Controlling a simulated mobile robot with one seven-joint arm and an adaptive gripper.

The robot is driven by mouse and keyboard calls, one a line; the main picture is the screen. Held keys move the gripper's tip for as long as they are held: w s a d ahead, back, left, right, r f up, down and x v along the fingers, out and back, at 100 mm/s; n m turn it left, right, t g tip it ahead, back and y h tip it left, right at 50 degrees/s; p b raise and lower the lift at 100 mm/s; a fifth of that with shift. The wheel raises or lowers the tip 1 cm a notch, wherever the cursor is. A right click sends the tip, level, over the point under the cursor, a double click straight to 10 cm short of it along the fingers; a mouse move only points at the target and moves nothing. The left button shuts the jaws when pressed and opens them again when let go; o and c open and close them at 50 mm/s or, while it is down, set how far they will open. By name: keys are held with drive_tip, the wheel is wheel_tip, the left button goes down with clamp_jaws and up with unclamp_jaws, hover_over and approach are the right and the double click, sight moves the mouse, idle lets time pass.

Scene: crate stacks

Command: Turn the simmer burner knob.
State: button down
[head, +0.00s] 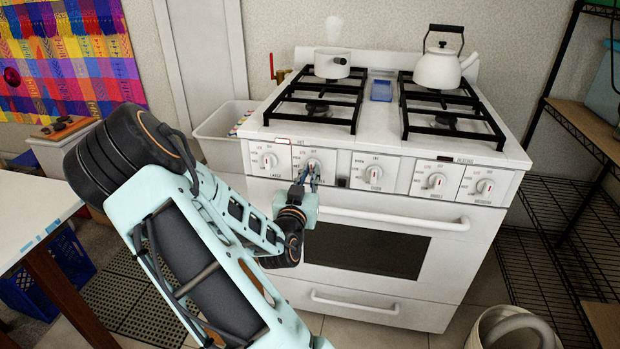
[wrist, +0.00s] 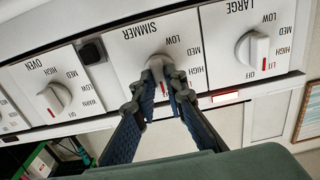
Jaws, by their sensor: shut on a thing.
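The simmer knob (head: 313,163) is a white round dial, second from the left on the front panel of the white stove (head: 395,265). In the wrist view, which shows the panel upside down, the knob (wrist: 157,62) sits under the SIMMER label. My gripper (head: 307,178) reaches it from the front, just below. In the wrist view my gripper (wrist: 167,85) has its two fingertips on either side of the knob's grip and is shut on it. The fingers hide part of the knob, so its exact setting is hard to read.
The large burner knob (head: 270,161) is to the left and the oven knob (head: 374,174) to the right. The oven door handle (head: 395,217) juts out below. A white pot (head: 332,64) and a kettle (head: 438,68) stand on top. A table (head: 35,215) is at left.

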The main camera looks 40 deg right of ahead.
idle(0.4)
drive_tip(key=c, duration=2)
unclamp_jaws()
drive_tip(key=shift+o, duration=0.2)
drive_tip(key=v, duration=0.7)
drive_tip(key=shift+s+a, duration=0.2)
